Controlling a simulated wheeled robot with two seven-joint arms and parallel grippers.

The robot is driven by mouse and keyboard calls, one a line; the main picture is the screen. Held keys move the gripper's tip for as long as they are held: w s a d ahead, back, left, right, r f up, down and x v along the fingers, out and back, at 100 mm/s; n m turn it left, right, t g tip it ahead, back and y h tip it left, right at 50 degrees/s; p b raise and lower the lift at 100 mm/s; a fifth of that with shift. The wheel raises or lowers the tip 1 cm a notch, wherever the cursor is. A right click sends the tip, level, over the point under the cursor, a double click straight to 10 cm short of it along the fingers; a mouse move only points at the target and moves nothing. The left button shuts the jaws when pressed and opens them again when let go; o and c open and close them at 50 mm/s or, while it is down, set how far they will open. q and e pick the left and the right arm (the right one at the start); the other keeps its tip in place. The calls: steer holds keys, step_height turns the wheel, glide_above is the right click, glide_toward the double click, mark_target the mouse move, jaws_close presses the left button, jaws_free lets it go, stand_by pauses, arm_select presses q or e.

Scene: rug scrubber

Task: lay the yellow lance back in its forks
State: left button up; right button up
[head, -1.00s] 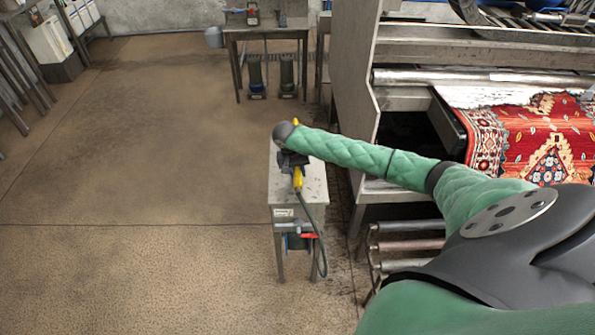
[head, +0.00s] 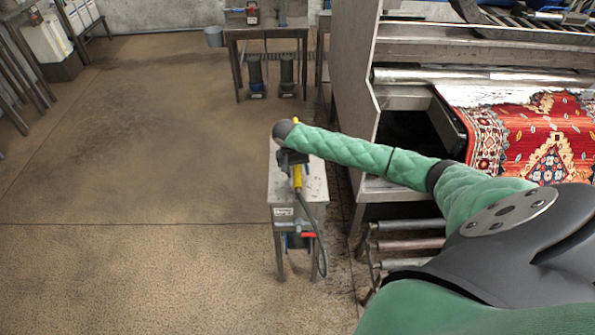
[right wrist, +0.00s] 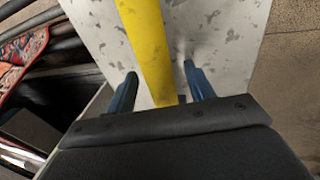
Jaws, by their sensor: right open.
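The yellow lance (head: 298,178) is over the top of a small grey metal stand (head: 314,185), with a dark hose (head: 321,235) hanging from its near end. My right gripper (head: 291,160) is at the lance, above the stand top. In the right wrist view the lance (right wrist: 147,45) runs between the two blue fingers of the open right gripper (right wrist: 157,73), with a gap on each side. Whether the lance lies in its forks cannot be told; the gripper and arm cover that part. My left gripper is not in view.
The rug machine (head: 352,100) with a red patterned rug (head: 540,130) stands to the right of the stand. A metal table (head: 268,30) with tools is at the back. The floor (head: 150,170) left of the stand is clear.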

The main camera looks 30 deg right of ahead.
steer(key=shift+a+r, duration=0.1)
steer(key=shift+r, duration=0.3)
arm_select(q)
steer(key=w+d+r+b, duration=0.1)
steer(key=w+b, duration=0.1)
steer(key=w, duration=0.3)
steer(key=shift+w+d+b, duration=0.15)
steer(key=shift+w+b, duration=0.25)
arm_select(e)
steer(key=shift+v, duration=3.35)
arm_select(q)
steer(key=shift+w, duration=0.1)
